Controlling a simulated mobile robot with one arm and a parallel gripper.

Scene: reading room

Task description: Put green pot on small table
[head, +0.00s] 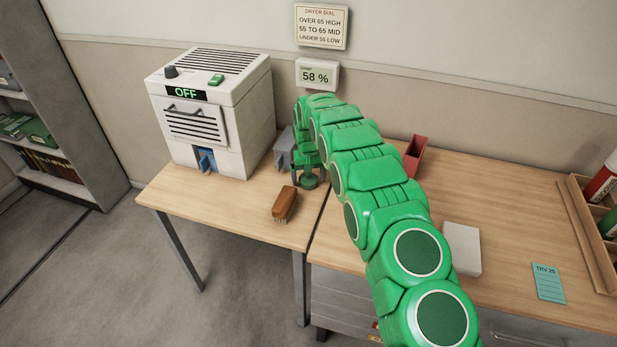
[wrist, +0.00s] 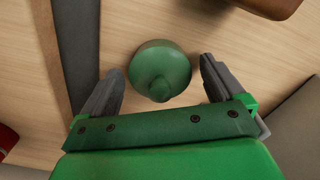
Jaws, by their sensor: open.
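The green pot (head: 309,182) is a small round dark-green thing with a knob on top. It stands on the wooden left table (head: 235,218), close to the seam with the longer desk; this left table looks like the small table. In the wrist view the pot (wrist: 160,66) sits between my fingers with a gap on each side. My gripper (wrist: 160,85) is open above it, pointing down. In the head view my gripper (head: 309,170) is partly hidden by my green arm.
A brown brush (head: 285,204) lies just left of the pot. A white dryer box (head: 210,115) reading OFF stands behind on the left, with a grey object (head: 284,150) beside it. The longer desk (head: 500,240) holds a red holder (head: 414,157) and a white block (head: 462,248).

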